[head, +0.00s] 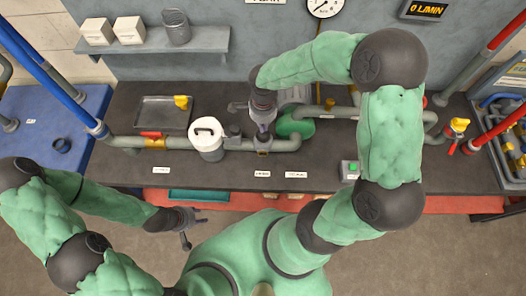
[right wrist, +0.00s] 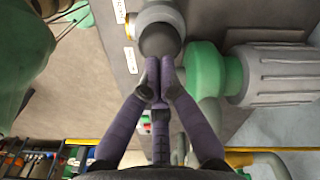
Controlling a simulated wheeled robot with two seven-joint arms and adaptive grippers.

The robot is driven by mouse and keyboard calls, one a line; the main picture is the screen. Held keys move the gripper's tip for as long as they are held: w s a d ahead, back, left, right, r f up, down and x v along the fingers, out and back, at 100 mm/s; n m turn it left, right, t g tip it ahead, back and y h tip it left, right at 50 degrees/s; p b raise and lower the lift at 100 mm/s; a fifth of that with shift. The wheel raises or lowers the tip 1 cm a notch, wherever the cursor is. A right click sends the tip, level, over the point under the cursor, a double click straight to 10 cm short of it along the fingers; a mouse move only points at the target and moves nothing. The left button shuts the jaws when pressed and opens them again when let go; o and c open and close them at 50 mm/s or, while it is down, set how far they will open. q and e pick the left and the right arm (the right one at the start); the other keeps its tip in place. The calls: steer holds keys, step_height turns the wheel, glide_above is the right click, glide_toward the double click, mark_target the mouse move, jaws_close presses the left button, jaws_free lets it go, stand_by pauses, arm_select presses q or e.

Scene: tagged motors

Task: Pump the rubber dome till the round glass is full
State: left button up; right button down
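The rubber dome (right wrist: 160,42) appears to be the dark, rounded cap inside a grey ring in the right wrist view. My right gripper (right wrist: 160,70) has its fingertips together right at the dome's edge; I cannot tell whether they touch it. In the head view my right gripper (head: 262,128) points down over the grey pipe (head: 285,144) and hides the dome. My left gripper (head: 194,228) is open and empty, low in front of the bench.
A tray (head: 150,113) with a yellow item sits behind the pipe. A green-button box (head: 350,170) is at the front right. The display (head: 427,9) reads 0 L/MIN.

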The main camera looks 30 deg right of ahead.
steer(key=shift+f, duration=0.2)
steer(key=shift+f+b, duration=0.3)
steer(key=shift+b, duration=0.25)
steer(key=shift+f+b, duration=1.3)
steer(key=shift+b, duration=0.05)
steer(key=shift+r+p, duration=0.9)
steer(key=shift+r, duration=0.9)
